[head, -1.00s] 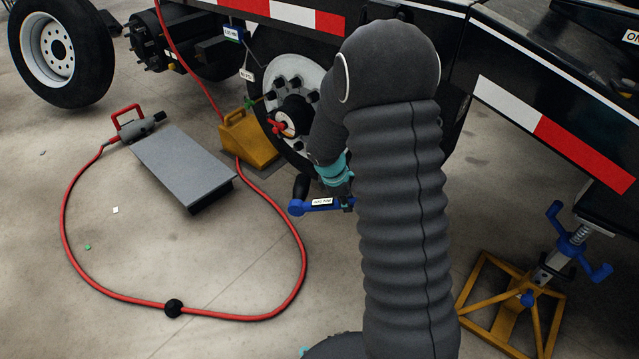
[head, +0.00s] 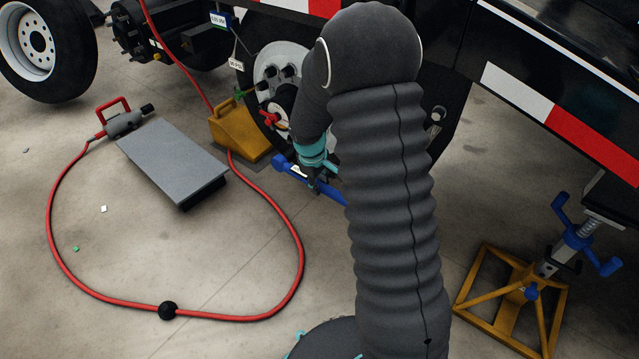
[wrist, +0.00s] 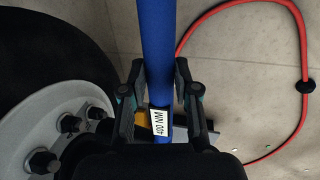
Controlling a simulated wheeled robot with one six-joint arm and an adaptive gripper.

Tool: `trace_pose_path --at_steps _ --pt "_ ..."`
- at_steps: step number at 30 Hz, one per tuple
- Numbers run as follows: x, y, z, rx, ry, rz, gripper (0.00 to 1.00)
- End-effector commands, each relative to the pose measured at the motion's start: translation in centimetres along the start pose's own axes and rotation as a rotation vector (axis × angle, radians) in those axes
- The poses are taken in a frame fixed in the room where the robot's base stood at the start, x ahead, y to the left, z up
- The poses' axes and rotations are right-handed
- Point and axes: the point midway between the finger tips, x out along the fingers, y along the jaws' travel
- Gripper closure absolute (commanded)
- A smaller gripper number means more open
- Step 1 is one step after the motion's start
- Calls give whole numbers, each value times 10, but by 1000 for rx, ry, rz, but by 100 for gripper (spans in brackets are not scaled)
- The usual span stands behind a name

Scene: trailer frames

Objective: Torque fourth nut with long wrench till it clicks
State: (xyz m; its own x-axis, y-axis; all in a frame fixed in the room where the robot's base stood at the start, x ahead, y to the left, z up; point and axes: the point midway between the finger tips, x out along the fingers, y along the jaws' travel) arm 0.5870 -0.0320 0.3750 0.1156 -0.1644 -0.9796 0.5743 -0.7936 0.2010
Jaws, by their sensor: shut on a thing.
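My gripper (wrist: 160,95) is shut on a long blue wrench (wrist: 155,45) with a "400 NM" label, seen in the wrist view. In the head view the wrench (head: 329,195) runs from a blue end near the wheel down to the right, and my arm hides part of it. My gripper (head: 318,182) shows there below the wheel hub. Several dark nuts (wrist: 43,160) sit on the white wheel rim (wrist: 60,115) at the left of the wrist view. I cannot tell whether the wrench is on a nut.
A yellow chock (head: 235,135) stands beside the wheel. A red hose (head: 300,255) loops over the floor by a grey plate (head: 172,158) and an air tool (head: 125,122). A yellow jack stand (head: 505,300) stands at the right under the trailer. Floor inside the hose loop is mostly clear.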

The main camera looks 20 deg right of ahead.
Motion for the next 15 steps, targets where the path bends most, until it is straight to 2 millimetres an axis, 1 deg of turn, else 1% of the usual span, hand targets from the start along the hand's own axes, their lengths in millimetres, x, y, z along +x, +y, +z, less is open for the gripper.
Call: trace_pose_path --at_steps 15 --pt "4 24 0 2 1 0 100"
